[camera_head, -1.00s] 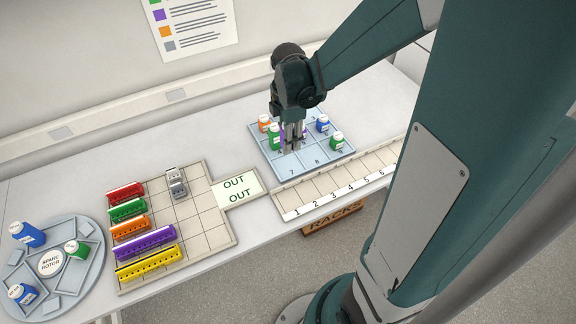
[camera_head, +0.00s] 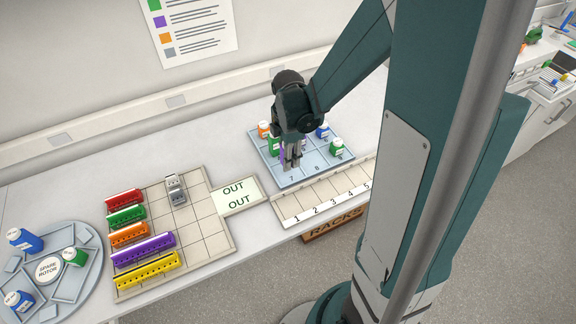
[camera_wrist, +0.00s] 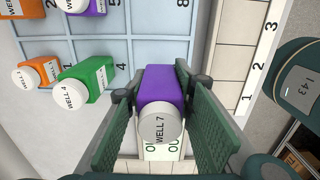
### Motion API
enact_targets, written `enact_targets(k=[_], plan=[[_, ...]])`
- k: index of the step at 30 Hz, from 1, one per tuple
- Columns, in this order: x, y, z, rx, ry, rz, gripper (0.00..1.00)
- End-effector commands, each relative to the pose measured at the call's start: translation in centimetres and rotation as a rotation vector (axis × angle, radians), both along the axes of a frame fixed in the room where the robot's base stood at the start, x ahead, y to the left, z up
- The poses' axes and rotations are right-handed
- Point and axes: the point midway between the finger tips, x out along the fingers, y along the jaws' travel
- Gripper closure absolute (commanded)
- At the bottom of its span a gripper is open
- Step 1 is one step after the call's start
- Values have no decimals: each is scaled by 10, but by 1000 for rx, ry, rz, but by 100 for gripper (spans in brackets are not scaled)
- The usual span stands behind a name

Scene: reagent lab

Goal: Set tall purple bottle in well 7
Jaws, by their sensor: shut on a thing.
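The tall purple bottle (camera_wrist: 168,84), with a white lid marked WELL 7, is between the fingers of my gripper (camera_wrist: 167,105). In the head view my gripper (camera_head: 291,166) points down at the front-left part of the blue well tray (camera_head: 316,168), and a strip of the purple bottle (camera_head: 282,157) shows beside it. The printed 7 (camera_head: 292,179) is visible just in front of the fingers. The bottle is over or in the well 7 area; I cannot tell whether its base touches the tray.
A green bottle (camera_wrist: 86,82) marked WELL 4, an orange bottle (camera_wrist: 38,72) and another purple bottle (camera_wrist: 95,7) stand nearby. Blue (camera_head: 322,131) and green (camera_head: 336,147) bottles stand at the tray's right. The numbered strip (camera_head: 320,197) and OUT pad (camera_head: 234,193) lie in front.

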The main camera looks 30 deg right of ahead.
Motion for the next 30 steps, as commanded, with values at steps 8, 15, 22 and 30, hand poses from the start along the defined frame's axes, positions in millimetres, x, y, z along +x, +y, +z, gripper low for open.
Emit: enact_targets(k=[8,15,22,30], plan=[[0,0,0,0,0,0,87],[0,0,-9,0,0,0,87],[0,0,-30,0,0,0,87],[0,0,-42,0,0,0,87]])
